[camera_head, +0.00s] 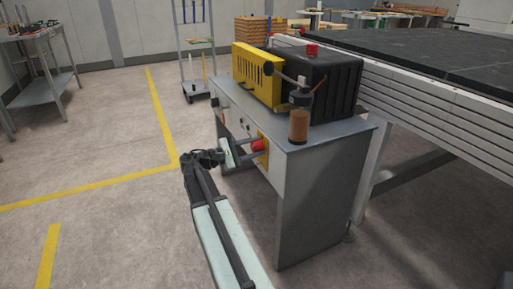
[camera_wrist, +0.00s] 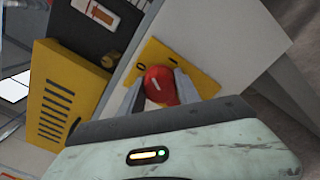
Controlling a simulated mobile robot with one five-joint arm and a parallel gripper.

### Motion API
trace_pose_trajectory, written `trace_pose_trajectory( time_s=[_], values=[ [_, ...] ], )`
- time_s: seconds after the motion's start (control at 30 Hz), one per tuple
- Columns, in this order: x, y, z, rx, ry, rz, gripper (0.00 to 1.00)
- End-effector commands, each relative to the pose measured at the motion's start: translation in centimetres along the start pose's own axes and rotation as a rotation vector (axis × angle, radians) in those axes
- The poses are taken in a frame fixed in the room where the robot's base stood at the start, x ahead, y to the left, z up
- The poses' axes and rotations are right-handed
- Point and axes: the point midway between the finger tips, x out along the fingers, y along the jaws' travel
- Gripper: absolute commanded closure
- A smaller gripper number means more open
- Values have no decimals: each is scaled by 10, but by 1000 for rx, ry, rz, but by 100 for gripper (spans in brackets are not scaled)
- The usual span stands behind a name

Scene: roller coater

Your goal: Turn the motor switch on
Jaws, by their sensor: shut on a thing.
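The motor switch is a red rotary knob (camera_wrist: 160,84) with a short white mark, on a yellow plate (camera_wrist: 196,76) with small dark markings. In the head view my gripper (camera_head: 247,149) reaches the cabinet side from the left. The knob's lower part is partly hidden by my gripper body in the wrist view.
The roller coater (camera_head: 316,80) with its yellow guard (camera_head: 252,72) stands on the cabinet (camera_head: 325,185). A bottle of brown liquid (camera_head: 299,124) stands on the cabinet's top near the front edge.

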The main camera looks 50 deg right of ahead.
Motion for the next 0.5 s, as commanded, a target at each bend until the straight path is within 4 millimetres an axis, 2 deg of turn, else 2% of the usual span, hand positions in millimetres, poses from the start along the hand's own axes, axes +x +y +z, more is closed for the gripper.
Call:
trace_pose_trajectory(
  time_s=[0.5],
  values=[
    [-1, -5, 0, 487, -3, -11, 100]
  ],
)
